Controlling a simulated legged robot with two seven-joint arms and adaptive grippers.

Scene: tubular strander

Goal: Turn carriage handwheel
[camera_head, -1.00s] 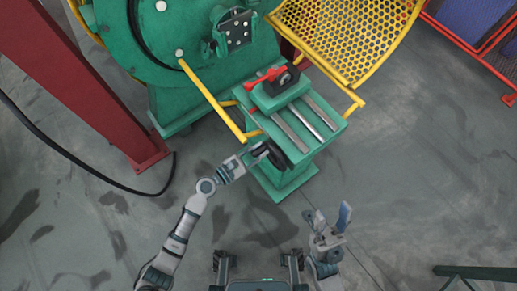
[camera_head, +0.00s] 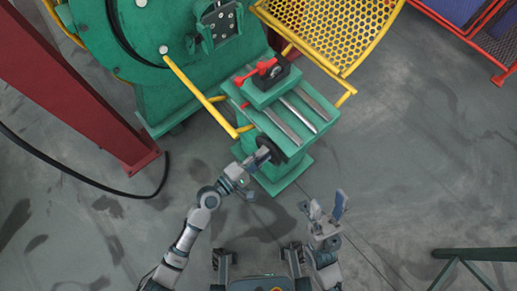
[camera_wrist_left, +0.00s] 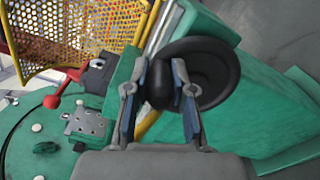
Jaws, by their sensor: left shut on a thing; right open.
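The carriage handwheel (camera_head: 271,150) is a dark wheel on the near end of the green carriage stand (camera_head: 275,177). In the left wrist view the handwheel (camera_wrist_left: 213,72) shows as a black disc with a dark grip knob (camera_wrist_left: 160,84). My left gripper (camera_head: 258,160) reaches the wheel from the near left. In the left wrist view its fingers (camera_wrist_left: 161,88) are shut on the knob, one on each side. My right gripper (camera_head: 328,212) is open and empty, apart from the stand at the lower middle.
Steel rails (camera_head: 299,117) and a black block with red levers (camera_head: 268,68) lie on the stand's top. A yellow bar (camera_head: 203,98) and yellow mesh guard (camera_head: 335,30) stand close by. A red column (camera_head: 88,90) is at left. Floor at right is mostly clear.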

